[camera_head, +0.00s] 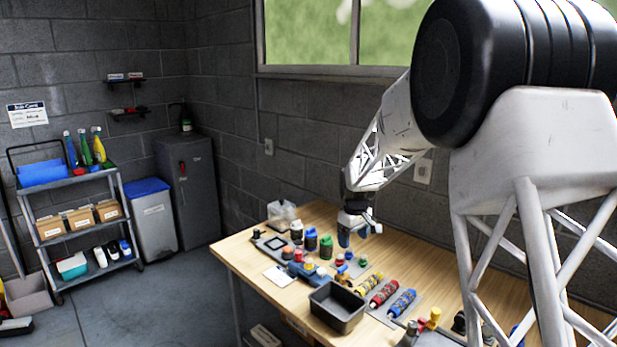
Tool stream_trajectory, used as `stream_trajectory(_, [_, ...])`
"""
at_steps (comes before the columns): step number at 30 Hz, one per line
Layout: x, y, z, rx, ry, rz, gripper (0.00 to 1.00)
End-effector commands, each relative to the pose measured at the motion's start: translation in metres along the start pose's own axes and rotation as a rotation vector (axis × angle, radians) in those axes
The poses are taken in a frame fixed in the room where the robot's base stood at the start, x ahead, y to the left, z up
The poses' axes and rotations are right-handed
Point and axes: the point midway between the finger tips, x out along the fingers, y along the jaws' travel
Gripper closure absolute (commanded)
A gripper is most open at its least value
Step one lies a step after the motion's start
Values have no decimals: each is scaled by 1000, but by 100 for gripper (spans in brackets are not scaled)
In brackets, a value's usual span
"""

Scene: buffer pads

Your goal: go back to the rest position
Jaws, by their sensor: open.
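My gripper (358,224) hangs over the back part of the wooden workbench (240,258), at the end of my white arm. It is small in view and its jaws are open. A blue-grey shape shows right at its fingers, and I cannot tell whether that is part of the gripper or a thing behind it.
A dark open bin (337,307) stands at the bench's front edge. Red (384,293), yellow (368,284) and blue (402,303) cylinders lie on a grey tray to its right. A white card (281,276) lies at left. A wall and window are behind the bench.

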Motion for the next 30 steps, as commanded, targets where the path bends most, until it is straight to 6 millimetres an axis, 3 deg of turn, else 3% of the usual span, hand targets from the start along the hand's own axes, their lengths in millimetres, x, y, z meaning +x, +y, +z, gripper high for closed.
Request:
stream_trajectory(6, [-44,-25,44,71,18,13,23])
stream_trajectory(15, [-90,-61,107,170,41,27,23])
stream_trajectory(30, [-142,-130,217,335,84,48,23])
